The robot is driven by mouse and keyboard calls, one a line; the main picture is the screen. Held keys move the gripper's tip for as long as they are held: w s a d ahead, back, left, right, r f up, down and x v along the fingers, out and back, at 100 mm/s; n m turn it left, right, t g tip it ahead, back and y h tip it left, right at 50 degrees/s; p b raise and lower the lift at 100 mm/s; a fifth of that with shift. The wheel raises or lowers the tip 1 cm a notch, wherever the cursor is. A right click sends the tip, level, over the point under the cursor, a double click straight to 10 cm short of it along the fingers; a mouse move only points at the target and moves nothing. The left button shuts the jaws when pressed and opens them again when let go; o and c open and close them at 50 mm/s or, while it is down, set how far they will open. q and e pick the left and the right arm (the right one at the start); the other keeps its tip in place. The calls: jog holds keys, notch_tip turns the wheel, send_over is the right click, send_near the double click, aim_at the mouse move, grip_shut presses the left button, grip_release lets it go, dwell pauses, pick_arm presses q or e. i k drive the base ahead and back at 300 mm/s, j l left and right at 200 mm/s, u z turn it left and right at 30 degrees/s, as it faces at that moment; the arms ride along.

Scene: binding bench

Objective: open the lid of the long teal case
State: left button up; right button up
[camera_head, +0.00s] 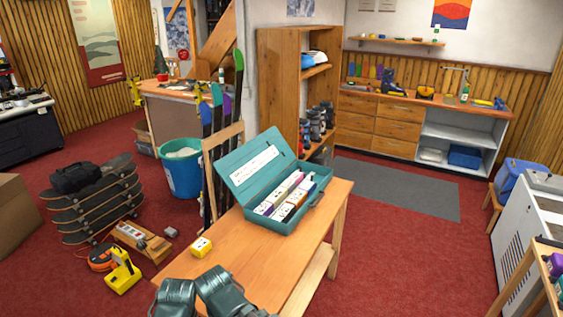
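The long teal case (288,226) stands on the wooden bench, near its far end. Its lid (236,165) is open and leans back to the left, with a white label on its inner face. Several small boxes with white, purple, orange and dark faces sit in rows inside the case. A handle shows on the case's right side.
The wooden bench (262,258) has a clear stretch in front of the case. Skis and a blue bin (181,175) stand behind on the left.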

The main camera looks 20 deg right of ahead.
aim_at(245, 171)
jog(key=i+j+z, duration=0.1)
jog(key=j+z, duration=0.3)
jog(key=i+j+z, duration=0.1)
jog(key=j+z, duration=0.15)
jog(key=z, duration=0.15)
jog(key=j+z, duration=0.8)
jog(key=i+j+z, duration=0.1)
jog(key=j, duration=3.75)
jog(key=k+u, duration=0.05)
